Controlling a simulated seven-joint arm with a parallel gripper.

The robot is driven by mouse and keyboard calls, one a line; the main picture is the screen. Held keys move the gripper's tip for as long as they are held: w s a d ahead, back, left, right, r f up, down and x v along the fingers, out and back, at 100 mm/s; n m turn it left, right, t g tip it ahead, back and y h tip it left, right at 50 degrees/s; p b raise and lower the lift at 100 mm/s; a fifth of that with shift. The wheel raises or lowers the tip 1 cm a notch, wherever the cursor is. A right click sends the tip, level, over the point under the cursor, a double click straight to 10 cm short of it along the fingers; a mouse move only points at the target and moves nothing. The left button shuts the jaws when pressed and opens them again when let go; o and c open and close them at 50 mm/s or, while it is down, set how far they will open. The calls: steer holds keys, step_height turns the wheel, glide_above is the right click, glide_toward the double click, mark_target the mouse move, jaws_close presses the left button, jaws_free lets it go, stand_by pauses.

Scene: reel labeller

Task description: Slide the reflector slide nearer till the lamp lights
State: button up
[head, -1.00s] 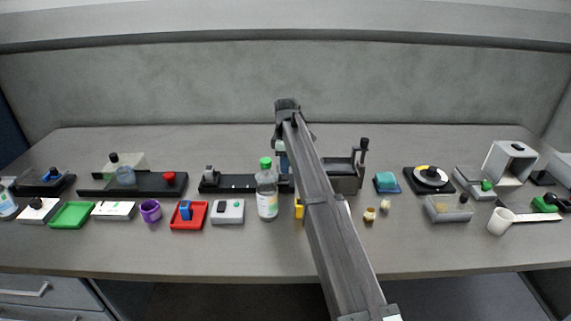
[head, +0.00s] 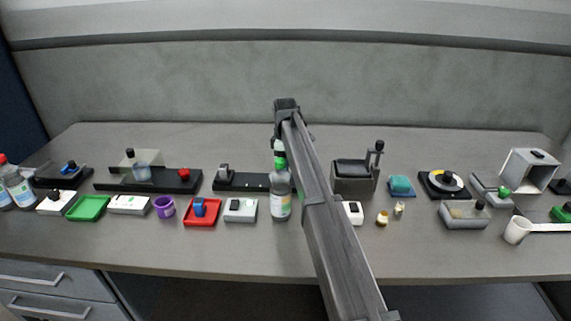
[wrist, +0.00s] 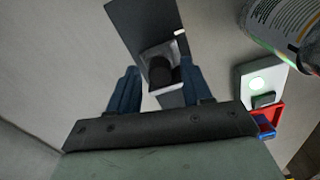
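The reflector slide, a small grey block with a black knob (wrist: 160,74), sits on a dark rail in the wrist view. My gripper (wrist: 159,72) is open, with one dark blue finger on each side of the knob and visible gaps. In the head view the black rail (head: 243,181) runs left to right, with a grey upright block (head: 223,172) at its left end. My arm and the bottle hide the rail's right part, the slide and my fingers.
A green-capped bottle (head: 281,195) stands just in front of the rail. A red tray (head: 203,212) with a blue piece lies left of the pale box. A grey fixture (head: 354,178) with a black-knobbed lever stands to the right. The back of the table is clear.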

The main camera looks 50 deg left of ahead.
steer(key=shift+o, duration=0.2)
step_height(320, 180, up, 14)
stand_by(0.6)
steer(key=shift+f, duration=0.1)
stand_by(0.4)
